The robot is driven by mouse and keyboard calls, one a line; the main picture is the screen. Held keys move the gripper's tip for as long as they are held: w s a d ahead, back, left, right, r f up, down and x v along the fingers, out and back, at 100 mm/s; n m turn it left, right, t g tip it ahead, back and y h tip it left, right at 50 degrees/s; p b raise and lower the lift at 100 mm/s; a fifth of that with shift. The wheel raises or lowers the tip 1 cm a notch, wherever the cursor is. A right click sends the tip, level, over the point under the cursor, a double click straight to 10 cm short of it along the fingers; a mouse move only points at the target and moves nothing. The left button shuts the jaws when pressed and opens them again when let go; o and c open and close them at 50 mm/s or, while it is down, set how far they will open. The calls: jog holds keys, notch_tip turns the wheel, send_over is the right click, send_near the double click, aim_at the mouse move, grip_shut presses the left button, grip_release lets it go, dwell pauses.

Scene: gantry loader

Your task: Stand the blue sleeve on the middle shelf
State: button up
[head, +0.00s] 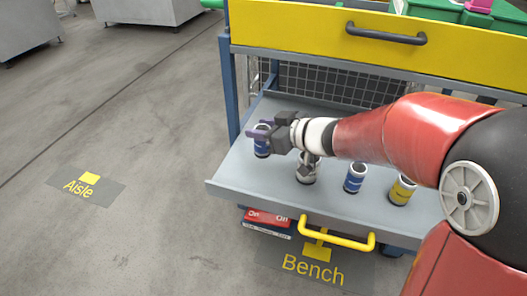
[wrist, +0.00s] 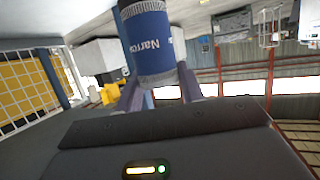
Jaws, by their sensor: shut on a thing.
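My gripper (head: 259,132) is shut on a blue sleeve (head: 262,148) over the left part of a grey shelf (head: 245,180). The head view does not clearly show whether the sleeve touches the shelf. In the wrist view the blue sleeve (wrist: 150,45) sits between the two fingers of my gripper (wrist: 160,88), with "Narrow" lettering and a pale ribbed end; its top is cut off. A second blue sleeve (head: 355,178) stands on the shelf to the right. My arm hides part of the shelf's back.
A grey-metal sleeve (head: 306,172) stands just right of my gripper, and a yellow sleeve (head: 402,190) farther right. A yellow drawer front (head: 290,25) with a black handle is above. A yellow handle (head: 337,236) and red and blue boxes (head: 267,219) are below. The shelf's front left is bare.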

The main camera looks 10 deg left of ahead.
aim_at(263, 149)
notch_tip(263, 149, down, 6)
jog(key=shift+f+b, duration=0.25)
jog(key=shift+b, duration=0.45)
jog(key=o, duration=1.2)
jog(key=shift+c, duration=0.2)
jog(key=shift+d, duration=0.1)
jog(key=p+v, duration=0.1)
jog(key=v, duration=1.1)
